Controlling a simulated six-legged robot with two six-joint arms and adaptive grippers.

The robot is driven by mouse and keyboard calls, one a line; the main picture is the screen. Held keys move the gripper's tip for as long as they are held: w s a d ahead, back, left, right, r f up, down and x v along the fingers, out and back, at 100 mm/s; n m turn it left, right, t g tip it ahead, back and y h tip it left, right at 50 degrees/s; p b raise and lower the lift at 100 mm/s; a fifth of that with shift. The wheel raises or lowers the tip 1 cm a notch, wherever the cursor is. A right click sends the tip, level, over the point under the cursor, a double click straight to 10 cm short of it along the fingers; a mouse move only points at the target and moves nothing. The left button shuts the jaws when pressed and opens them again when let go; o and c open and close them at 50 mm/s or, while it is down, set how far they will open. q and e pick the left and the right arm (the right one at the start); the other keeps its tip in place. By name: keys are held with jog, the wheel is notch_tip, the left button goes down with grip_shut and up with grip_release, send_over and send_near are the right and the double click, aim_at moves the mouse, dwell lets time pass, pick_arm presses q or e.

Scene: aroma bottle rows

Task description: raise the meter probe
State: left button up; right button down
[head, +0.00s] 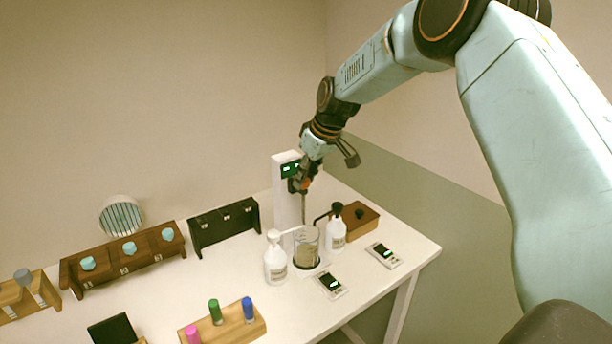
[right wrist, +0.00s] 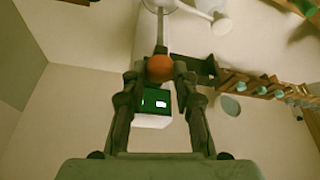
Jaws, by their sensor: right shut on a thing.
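My right gripper (head: 301,183) is above the beaker, in front of the white meter column (head: 286,201) with its green display. In the right wrist view its two fingers (right wrist: 160,72) are shut on the orange grip of the meter probe (right wrist: 160,68). The probe's thin grey rod (head: 304,210) points down towards the glass beaker (head: 307,247). I cannot tell whether the tip is inside the beaker. The green display (right wrist: 154,103) shows behind the fingers in the right wrist view. My left gripper is not in view.
Small scales (head: 330,285) (head: 384,255) lie in front and right. A brown box (head: 361,219) is behind. Wooden racks (head: 125,262) with coloured-cap bottles stand left. The table's right front edge is clear.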

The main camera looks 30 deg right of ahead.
jog(key=shift+w+r, duration=0.15)
jog(key=shift+r, duration=0.1)
jog(key=c, duration=1.4)
grip_release()
jog(key=shift+o, duration=0.5)
jog(key=shift+s, duration=0.2)
jog(key=shift+r, duration=0.1)
jog(key=shift+s+d+r, duration=0.1)
jog(key=shift+r, duration=0.25)
jog(key=v, duration=1.1)
jog(key=shift+s, duration=0.2)
